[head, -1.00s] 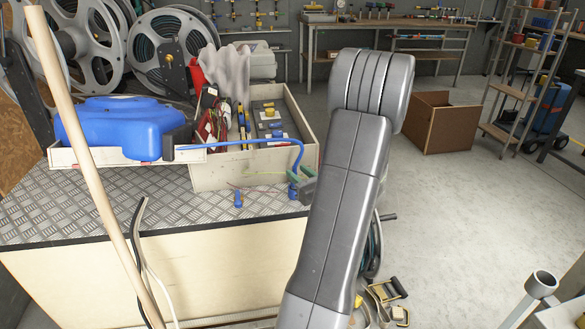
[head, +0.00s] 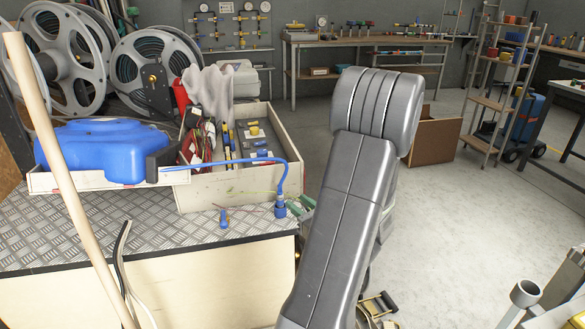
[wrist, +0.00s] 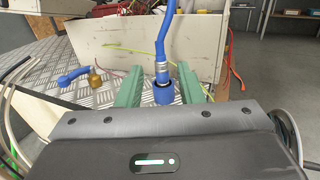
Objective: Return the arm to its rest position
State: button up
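My arm (head: 345,210) reaches up and forward across the middle of the head view and hides part of the bench's right side. My gripper (head: 299,207) shows as green fingers just right of a blue hose connector (head: 281,208) at the bench corner. In the wrist view, the green fingers of my gripper (wrist: 162,94) are apart. The blue connector (wrist: 163,90) stands upright beyond and between them, with visible gaps on both sides. A blue hose (wrist: 168,35) rises from its metal collar.
The bench (head: 110,228) has a tread-plate top. It holds a cream box (head: 225,190) of tools, a blue tank (head: 105,150) and a small blue-brass fitting (head: 223,218). A wooden pole (head: 65,170) stands at left. Open floor (head: 460,220) lies to the right.

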aim_at(281, 192)
jog(key=x, duration=0.8)
jog(key=b+x, duration=0.1)
jog(key=x, duration=0.2)
jog(key=shift+w+a+f, duration=0.25)
jog(key=shift+w+f, duration=0.05)
jog(key=shift+f, duration=0.1)
notch_tip(281, 192, up, 3)
jog(key=shift+s+d+f+p, duration=0.1)
jog(key=shift+d+f+p, duration=0.05)
jog(key=shift+p, duration=0.4)
jog(key=shift+r, duration=0.4)
